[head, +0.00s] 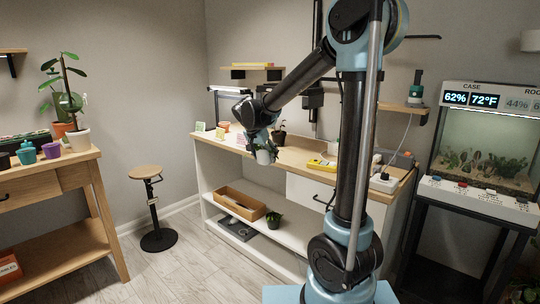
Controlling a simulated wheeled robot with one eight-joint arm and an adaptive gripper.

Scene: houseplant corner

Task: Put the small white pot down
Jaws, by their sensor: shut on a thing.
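The small white pot (264,157) holds a green plant and hangs from my gripper (261,143) at the front edge of the wooden-topped white bench (232,149). My gripper points down and is shut on the pot. The fingertips are small and partly hidden by the leaves. I cannot tell whether the pot touches the bench or is held in front of it.
A dark pot with a plant (280,136) stands behind on the bench. A yellow item (321,165) and a white power strip (384,183) lie to the right. A wooden tray (240,204) is on the lower shelf. A stool (146,172) stands left.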

